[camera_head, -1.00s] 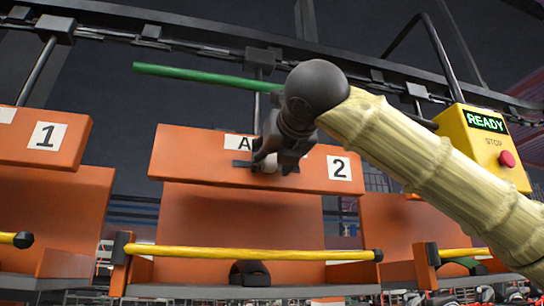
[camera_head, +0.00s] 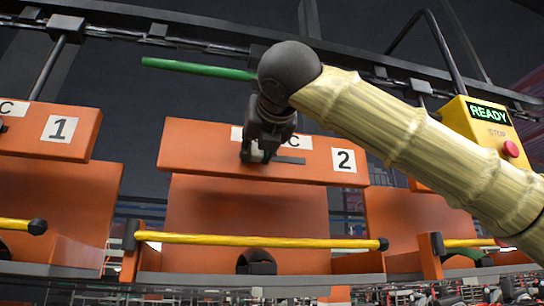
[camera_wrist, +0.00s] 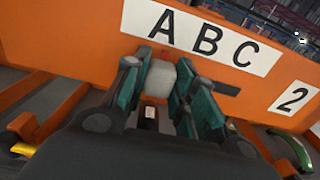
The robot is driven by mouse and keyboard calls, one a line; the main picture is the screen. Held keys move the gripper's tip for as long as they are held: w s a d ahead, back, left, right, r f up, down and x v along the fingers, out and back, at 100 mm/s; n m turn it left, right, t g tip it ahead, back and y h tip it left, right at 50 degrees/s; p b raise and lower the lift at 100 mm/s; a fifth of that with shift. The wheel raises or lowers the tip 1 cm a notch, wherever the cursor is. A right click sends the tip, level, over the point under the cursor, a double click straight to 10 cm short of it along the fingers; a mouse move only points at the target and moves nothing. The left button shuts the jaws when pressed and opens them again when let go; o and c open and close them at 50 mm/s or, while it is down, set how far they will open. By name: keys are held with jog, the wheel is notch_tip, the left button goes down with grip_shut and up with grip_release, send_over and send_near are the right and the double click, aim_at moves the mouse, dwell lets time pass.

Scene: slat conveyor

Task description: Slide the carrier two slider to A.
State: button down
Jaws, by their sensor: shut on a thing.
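Carrier two is an orange panel (camera_head: 195,150) with a "2" tag (camera_head: 344,160), hanging in the middle of the head view. Its white ABC label (camera_wrist: 201,36) reads clearly in the wrist view; in the head view my arm hides part of it. My gripper (camera_head: 257,153) is shut on the pale grey slider knob (camera_wrist: 160,81), one finger on each side. The knob sits below the label near the A. The dark slot (camera_head: 291,160) shows bare to the right of my gripper, below the C. In the head view the knob is mostly hidden.
Carrier one (camera_head: 45,130) hangs at left. A yellow bar (camera_head: 260,241) crosses below carrier two. A green rod (camera_head: 198,69) is above it. A yellow box (camera_head: 485,130) with a READY display and a red button stands at right. The overhead rail (camera_head: 180,38) runs across the top.

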jog(key=shift+s+a, duration=0.15)
jog(key=shift+a, duration=0.3)
jog(key=c, duration=1.3)
grip_release()
jog(key=shift+o, duration=0.7)
jog(key=shift+a, duration=0.2)
jog(key=shift+d, duration=0.15)
